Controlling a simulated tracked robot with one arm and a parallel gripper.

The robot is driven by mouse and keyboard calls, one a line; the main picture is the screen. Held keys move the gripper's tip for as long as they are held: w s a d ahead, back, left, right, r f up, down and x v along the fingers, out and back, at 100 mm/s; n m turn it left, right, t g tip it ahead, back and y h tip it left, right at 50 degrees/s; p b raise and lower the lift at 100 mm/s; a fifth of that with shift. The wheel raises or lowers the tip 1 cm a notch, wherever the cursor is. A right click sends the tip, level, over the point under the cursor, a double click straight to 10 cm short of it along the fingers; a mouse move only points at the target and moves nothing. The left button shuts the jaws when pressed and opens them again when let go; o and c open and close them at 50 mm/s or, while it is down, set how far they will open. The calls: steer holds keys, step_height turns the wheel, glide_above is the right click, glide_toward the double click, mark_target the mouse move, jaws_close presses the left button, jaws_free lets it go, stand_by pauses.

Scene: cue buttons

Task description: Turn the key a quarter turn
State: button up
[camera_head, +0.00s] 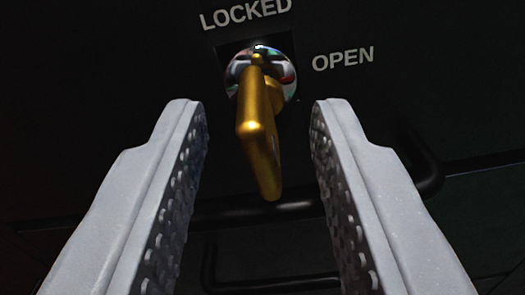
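A gold key (258,125) sits in a round, shiny lock (287,72) on a dark panel. The key's head sticks out toward me and hangs down in the picture. The word "LOCKED" stands above the lock and "OPEN" to its right. A small gold mark at the top of the key's base lies below "LOCKED". My gripper (259,112) is open, with one studded grey finger on each side of the key. Neither finger appears to touch the key, and a gap shows on both sides.
A dark handle bar (225,213) runs across the panel below the lock, partly hidden behind the key and my fingers. Another dark bar (275,285) shows lower down. The panel around the lock is otherwise flat and dark.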

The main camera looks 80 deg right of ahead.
steer(key=s+a+p, duration=0.1)
steer(key=a+p, duration=0.2)
steer(key=a, duration=1)
steer(key=s+a+r+n+t+y, duration=0.15)
steer(key=a+r+n+y, duration=0.35)
steer(key=r, duration=0.7)
steer(key=a+r+n+t+y, duration=0.3)
steer(key=a+r, duration=0.5)
steer(key=r, duration=0.5)
steer(key=s+a+r+n+t+y, duration=0.55)
steer(key=a+r, duration=0.35)
steer(key=r, duration=0.4)
steer(key=s+a+r+n+t+y, duration=0.45)
steer(key=s+a+r+n, duration=0.2)
steer(key=a+r, duration=0.4)
step_height(320, 180, up, 14)
steer(key=d+p, duration=0.2)
steer(key=p, duration=1)
steer(key=shift+m+g, duration=0.3)
steer(key=shift+g, duration=0.05)
steer(key=shift+d+f, duration=0.1)
